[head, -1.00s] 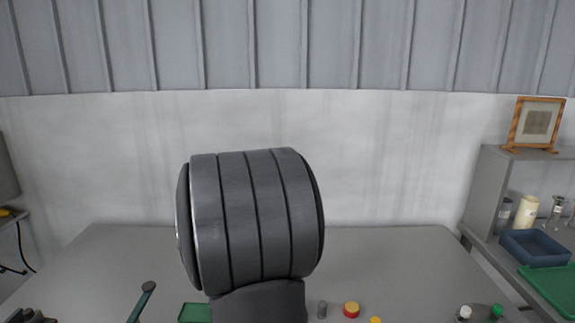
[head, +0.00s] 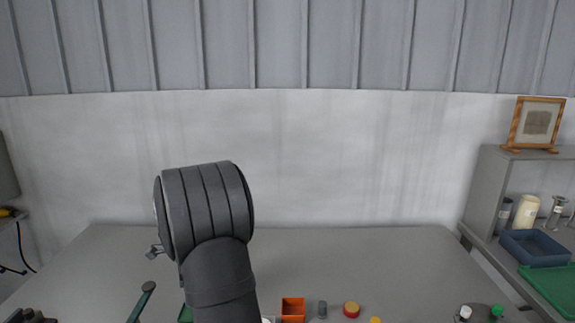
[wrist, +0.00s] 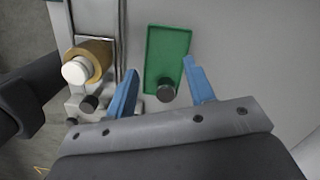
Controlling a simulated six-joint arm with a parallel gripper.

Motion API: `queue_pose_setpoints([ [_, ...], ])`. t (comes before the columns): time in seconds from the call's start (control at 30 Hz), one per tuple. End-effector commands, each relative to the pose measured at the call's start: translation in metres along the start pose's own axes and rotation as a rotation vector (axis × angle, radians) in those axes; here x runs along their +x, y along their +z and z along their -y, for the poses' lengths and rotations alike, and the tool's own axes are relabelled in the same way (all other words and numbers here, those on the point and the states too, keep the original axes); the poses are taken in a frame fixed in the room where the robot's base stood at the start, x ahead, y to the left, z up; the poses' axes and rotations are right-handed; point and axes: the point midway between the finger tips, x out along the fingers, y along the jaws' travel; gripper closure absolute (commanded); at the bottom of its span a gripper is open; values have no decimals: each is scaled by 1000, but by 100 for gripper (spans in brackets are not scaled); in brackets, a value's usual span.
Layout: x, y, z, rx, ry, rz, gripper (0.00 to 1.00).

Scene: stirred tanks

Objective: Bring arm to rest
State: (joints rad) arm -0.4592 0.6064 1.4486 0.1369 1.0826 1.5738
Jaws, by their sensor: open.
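My gripper (wrist: 158,78) shows in the wrist view with its two blue fingers spread apart. Nothing is held between them. Beyond the fingers lies a green tray (wrist: 158,42) on the grey table, with a dark round knob or cap (wrist: 166,93) at its near end. In the head view my dark arm stands left of centre over the table (head: 360,262), and my gripper's fingers do not show there clearly.
In the wrist view, an apparatus with a tan ring and white cap (wrist: 76,70) stands left of the fingers. In the head view, an orange box (head: 293,309), a grey cylinder (head: 322,309) and a red-and-yellow cap (head: 351,309) sit at the front. The table's back is clear.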

Motion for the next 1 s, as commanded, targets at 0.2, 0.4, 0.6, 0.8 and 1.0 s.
queue_pose_setpoints([
  [0.2,24,9,5,0,1,0,51],
  [0.4,33,8,5,0,0,-1,51],
  [0.6,33,8,5,0,0,-1,51],
  [0.8,33,8,5,0,0,-1,51],
  [1.0,32,8,5,0,-1,-1,51],
])
